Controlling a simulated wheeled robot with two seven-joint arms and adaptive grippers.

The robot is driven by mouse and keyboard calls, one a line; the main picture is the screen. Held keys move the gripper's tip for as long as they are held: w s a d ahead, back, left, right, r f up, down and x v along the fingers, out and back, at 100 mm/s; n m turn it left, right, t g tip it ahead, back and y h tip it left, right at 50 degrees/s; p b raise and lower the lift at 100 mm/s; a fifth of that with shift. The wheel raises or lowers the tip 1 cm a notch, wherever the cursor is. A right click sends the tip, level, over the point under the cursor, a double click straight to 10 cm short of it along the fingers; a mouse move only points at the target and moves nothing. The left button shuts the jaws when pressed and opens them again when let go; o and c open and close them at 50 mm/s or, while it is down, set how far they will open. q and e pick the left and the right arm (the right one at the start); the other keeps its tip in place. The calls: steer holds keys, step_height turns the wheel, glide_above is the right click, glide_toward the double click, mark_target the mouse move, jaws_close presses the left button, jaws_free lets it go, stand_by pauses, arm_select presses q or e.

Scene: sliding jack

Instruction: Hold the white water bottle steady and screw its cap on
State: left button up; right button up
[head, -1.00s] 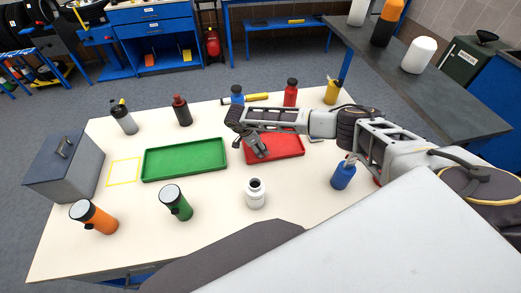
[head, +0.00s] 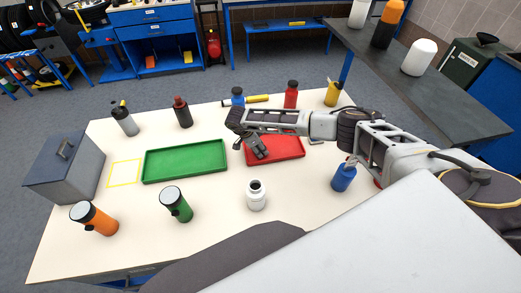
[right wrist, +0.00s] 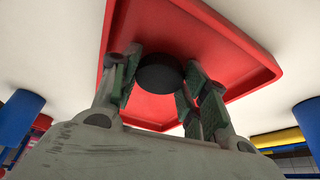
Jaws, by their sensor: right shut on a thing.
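The white water bottle (head: 256,195) stands upright on the table's near side, its dark mouth uncovered. My right gripper (head: 257,152) is over the red tray (head: 290,154), behind the bottle and apart from it. In the right wrist view, its fingers (right wrist: 159,82) are shut on a round black cap (right wrist: 159,70), with the red tray (right wrist: 225,40) around it. Whether the cap still touches the tray is unclear. The cap is hidden by the gripper in the head view. My left gripper is not in view.
A green tray (head: 185,161) lies left of the red one. More bottles line the far edge. A grey box (head: 62,170) is at the left. Table around the white bottle is clear.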

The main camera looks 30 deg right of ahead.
mark_target(259, 149)
steer(key=shift+r, duration=0.2)
steer(key=shift+r+p, duration=2.2)
steer(key=shift+r, duration=0.95)
steer(key=shift+r+p, duration=0.9)
steer(key=shift+r, duration=0.75)
